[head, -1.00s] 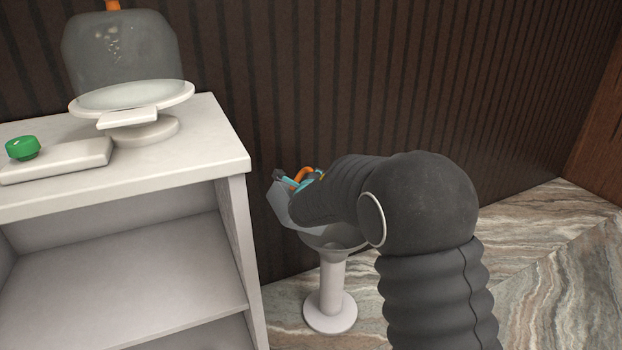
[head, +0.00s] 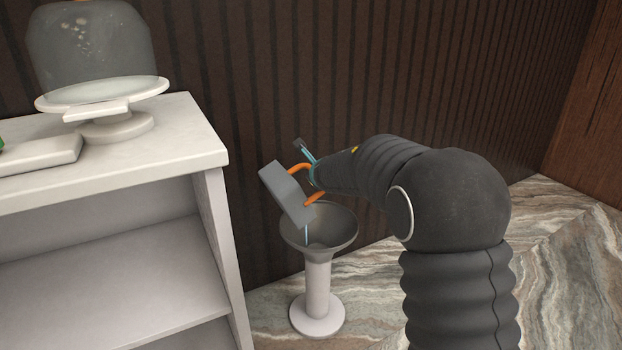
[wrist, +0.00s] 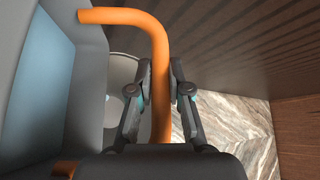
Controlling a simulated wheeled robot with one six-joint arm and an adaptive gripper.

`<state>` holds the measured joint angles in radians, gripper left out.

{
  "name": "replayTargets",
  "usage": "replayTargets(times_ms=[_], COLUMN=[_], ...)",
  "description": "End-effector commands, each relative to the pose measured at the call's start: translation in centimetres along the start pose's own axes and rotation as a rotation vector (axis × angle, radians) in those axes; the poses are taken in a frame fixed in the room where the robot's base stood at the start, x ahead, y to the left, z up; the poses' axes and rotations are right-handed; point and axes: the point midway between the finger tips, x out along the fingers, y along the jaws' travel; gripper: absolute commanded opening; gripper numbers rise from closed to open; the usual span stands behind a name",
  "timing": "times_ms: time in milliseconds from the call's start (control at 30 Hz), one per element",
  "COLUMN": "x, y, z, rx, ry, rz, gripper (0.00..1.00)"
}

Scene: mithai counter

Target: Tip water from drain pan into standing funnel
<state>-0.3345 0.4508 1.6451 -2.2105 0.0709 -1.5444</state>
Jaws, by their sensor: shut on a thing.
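The drain pan (head: 288,194) is a grey box with an orange handle, tilted steeply above the funnel. My gripper (head: 311,177) is shut on the orange handle, which also shows between the fingers in the wrist view (wrist: 160,85). A thin pale stream of water (head: 306,234) falls from the pan's low corner into the funnel. The funnel (head: 337,245) is a wide grey bowl on a white column with a round foot, standing upright on the floor. In the wrist view, bluish water (wrist: 35,85) shows inside the pan at the left, and part of the funnel rim shows behind the handle.
A white counter (head: 190,140) with open shelves stands left of the funnel. On it are a cloudy glass dome (head: 95,50) on a white stand and a flat white block (head: 40,152). The dark ribbed wall is close behind. Marble floor lies open at the right.

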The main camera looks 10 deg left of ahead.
Motion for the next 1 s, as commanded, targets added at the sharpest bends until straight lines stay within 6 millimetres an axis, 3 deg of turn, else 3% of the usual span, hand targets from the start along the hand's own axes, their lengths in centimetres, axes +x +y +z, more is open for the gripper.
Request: replayTargets(times_ms=[600, 1000], x=[1.2, 1.3], y=[-2.3, -2.4], z=[-1.8, -2.0], rx=[0.304, 0.341], ry=[-0.004, -0.005], rz=[0.194, 0.220], gripper=[0.00, 0.00])
